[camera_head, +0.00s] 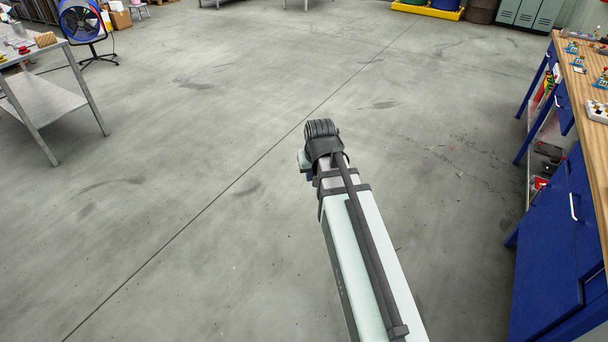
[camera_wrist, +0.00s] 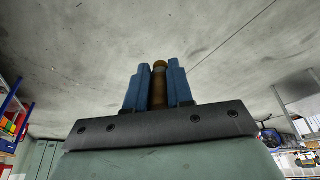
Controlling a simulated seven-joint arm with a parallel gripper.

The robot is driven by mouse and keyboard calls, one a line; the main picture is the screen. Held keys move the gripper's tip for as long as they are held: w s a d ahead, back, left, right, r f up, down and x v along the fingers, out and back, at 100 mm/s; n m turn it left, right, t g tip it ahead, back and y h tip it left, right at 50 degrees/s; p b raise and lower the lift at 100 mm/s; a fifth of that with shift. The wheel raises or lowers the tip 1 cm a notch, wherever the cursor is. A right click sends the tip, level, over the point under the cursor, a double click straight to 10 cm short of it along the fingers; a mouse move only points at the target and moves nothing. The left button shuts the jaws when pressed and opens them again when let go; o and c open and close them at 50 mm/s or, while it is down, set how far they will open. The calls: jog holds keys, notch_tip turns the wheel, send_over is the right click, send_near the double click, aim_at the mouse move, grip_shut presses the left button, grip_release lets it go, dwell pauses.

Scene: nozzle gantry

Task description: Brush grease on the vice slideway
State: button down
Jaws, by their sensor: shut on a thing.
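In the wrist view my gripper (camera_wrist: 159,70) has its two blue fingers shut on a brown, round handle (camera_wrist: 159,85) that stands upright between them. It looks like a brush handle, but no bristles show, so I cannot be sure. In the head view my arm reaches out over open floor and hides most of the gripper and the held thing. I cannot make out a vice, its slideway or any grease in either view.
A wooden-topped bench (camera_head: 592,128) with blue drawers and small items stands at the right. A grey metal table (camera_head: 48,92) with items on top stands at the far left, near a blue fan (camera_head: 82,20). The concrete floor (camera_head: 200,200) between them is clear.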

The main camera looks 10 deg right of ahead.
jog(key=s+d+r+m+g+h, duration=0.1)
jog(key=s+d+r+m, duration=0.35)
jog(key=d, duration=1.05)
jog(key=s+d+f+m+h, duration=0.1)
jog(key=s+d, duration=0.7)
jog(key=d, duration=0.7)
jog(key=s+d+r+m+g+h, duration=0.1)
jog(key=s+d+r+m, duration=0.35)
jog(key=d, duration=1.05)
jog(key=s+d+r+m+g, duration=0.1)
jog(key=s+d+r, duration=0.1)
jog(key=s+d, duration=0.6)
jog(key=s+d+r+m+g, duration=0.1)
jog(key=s+d, duration=0.7)
jog(key=s, duration=1)
jog(key=s+d+r+m+g, duration=0.1)
jog(key=s+d+r+m, duration=0.2)
jog(key=s+d, duration=0.5)
jog(key=shift+s+r, duration=0.1)
jog(key=shift+s, duration=2.5)
jog(key=n, duration=0.2)
jog(key=s+d+r+n, duration=0.1)
jog(key=n, duration=0.1)
jog(key=s+n, duration=0.1)
jog(key=shift+s+d+r+n, duration=0.2)
jog(key=shift+d+n, duration=0.05)
jog(key=shift+n, duration=0.15)
jog(key=shift+f, duration=0.1)
jog(key=shift+f, duration=2.35)
